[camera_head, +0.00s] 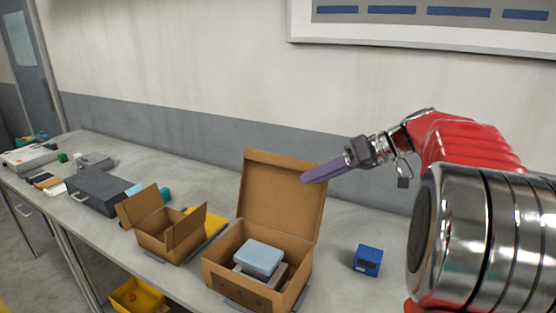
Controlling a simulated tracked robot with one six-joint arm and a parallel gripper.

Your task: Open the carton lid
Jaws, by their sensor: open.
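The larger brown carton (237,286) stands on the bench in the lower middle. Its lid (276,197) stands up at the back, so the carton is open. Inside lie a light blue box (259,257) and a grey item under it. My gripper (312,177) is in front of the upper right part of the lid, from this view, with its purple fingers pointing left. It is open, with nothing seen between the fingers. Whether it touches the lid cannot be told. A smaller brown carton (166,243) stands to the left, with its flaps up.
A blue box (368,260) sits right of the carton. A dark grey case (98,191), yellow item (214,223) and other small things lie leftward on the bench. A yellow bin (137,297) is below. Bare bench (345,225) shows behind the blue box.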

